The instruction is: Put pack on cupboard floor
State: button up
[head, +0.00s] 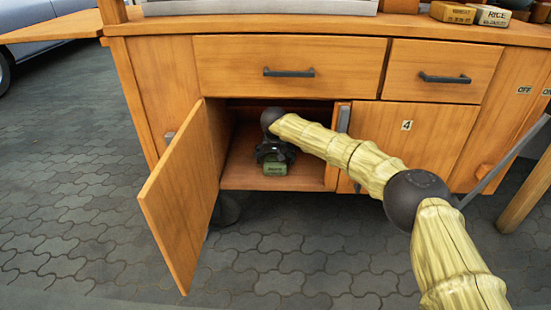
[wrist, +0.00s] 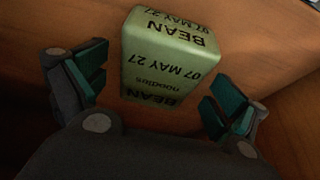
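A green pack (head: 275,169) lettered "BEAN" is inside the open lower-left cupboard, near the front edge of its wooden floor (head: 240,176). The pack (wrist: 168,55) also shows in the wrist view, between and just beyond my fingertips, and seems to rest on the cupboard floor. My gripper (head: 273,154) reaches into the cupboard just behind and above the pack. In the wrist view my gripper (wrist: 156,93) has its two teal-padded fingers spread, with a visible gap on each side of the pack. The pack's underside is hidden.
The cupboard door (head: 182,200) stands wide open to the left. Drawers (head: 290,67) are above. Packs, one labelled "RICE" (head: 490,16), lie on the counter. The paving in front is clear.

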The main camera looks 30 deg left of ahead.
jog(key=shift+p+v, duration=1)
jog(key=shift+p, duration=0.1)
jog(key=s+d+p, duration=0.6)
jog(key=s, duration=0.4)
jog(key=shift+f, duration=0.2)
